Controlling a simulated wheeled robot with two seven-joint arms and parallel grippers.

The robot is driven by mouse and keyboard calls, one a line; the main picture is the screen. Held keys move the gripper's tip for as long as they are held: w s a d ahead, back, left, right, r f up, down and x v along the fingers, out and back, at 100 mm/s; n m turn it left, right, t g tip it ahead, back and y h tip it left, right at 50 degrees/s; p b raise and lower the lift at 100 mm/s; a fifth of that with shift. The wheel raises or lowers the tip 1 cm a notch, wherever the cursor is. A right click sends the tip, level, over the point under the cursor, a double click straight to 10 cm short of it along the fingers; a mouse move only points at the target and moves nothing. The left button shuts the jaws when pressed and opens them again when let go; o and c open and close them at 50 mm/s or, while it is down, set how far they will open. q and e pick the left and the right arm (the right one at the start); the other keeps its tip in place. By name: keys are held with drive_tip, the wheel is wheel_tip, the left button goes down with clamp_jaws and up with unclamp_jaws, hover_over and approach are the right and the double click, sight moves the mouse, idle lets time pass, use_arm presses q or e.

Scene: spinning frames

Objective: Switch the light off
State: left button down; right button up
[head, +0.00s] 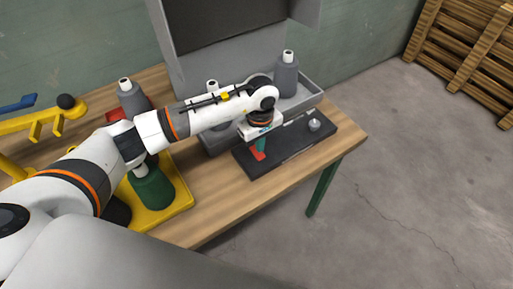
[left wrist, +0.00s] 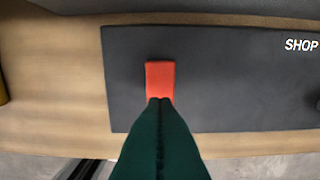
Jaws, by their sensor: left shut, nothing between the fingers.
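A red switch piece (head: 258,155) sits at the left part of a flat dark panel (head: 285,150) on the wooden table. In the left wrist view the red switch (left wrist: 160,76) shows just beyond my fingertips, on the dark panel (left wrist: 230,85) with white "SHOP" lettering at its right. My left gripper (head: 261,147) points down at the switch. Its green fingers (left wrist: 160,101) are shut and empty. The fingertips overlap the near end of the switch in the picture; I cannot tell whether they touch it. My right gripper is not in view.
A round grey knob (head: 314,124) stands on the panel's right part. Behind is a grey tray (head: 312,92) with a grey bottle (head: 286,75). A green bottle (head: 153,187) stands on a yellow base to the left. The table's front edge (head: 270,197) is clear.

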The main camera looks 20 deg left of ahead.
sight(260, 155)
use_arm(q)
wheel_tip(260, 155, up, 5)
drive_tip(key=shift+f+p, duration=0.15)
drive_tip(key=shift+p, duration=0.75)
